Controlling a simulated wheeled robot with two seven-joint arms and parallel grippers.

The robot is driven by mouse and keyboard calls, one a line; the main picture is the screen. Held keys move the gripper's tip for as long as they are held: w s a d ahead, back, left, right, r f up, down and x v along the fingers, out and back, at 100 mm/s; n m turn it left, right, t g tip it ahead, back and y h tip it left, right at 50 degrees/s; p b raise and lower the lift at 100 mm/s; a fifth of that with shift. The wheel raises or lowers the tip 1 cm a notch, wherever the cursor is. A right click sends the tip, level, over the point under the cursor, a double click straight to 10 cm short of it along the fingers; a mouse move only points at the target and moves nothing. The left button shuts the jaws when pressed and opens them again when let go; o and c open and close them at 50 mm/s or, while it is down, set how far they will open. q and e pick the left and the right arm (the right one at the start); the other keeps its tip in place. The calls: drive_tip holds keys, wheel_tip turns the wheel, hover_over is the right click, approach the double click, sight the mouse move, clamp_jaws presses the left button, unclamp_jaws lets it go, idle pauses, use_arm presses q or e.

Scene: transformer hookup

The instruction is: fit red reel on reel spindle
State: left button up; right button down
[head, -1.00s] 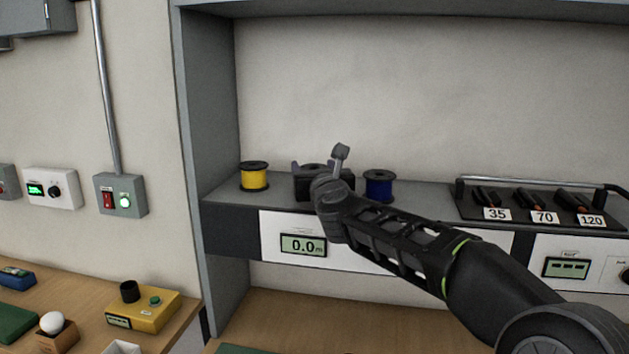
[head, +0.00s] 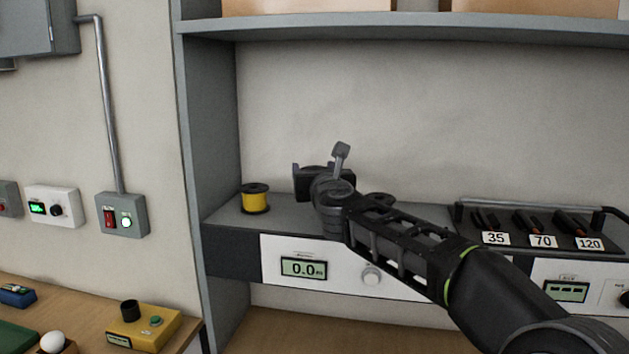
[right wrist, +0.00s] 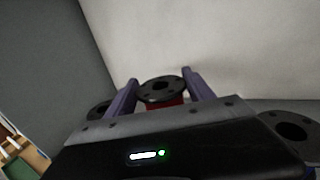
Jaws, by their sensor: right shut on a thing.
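The red reel (right wrist: 165,102) shows in the right wrist view, its black top flange between two purple fingers. My right gripper (right wrist: 160,92) is shut on it. In the head view my right gripper (head: 311,174) is above the shelf, between the yellow reel and the blue reel; its own wrist and hand hide the red reel there. I cannot make out the reel spindle in either view. My left gripper is not in view.
The yellow reel (head: 255,198) stands on the shelf (head: 228,215) to the left. The blue reel's dark flange (head: 378,198) shows partly behind my right arm. A cable rack (head: 530,228) is to the right. A display panel (head: 304,268) fronts the shelf.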

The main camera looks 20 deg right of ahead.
wheel_tip(320, 180, up, 5)
drive_tip(key=shift+r+p, duration=0.15)
drive_tip(key=shift+p, duration=0.85)
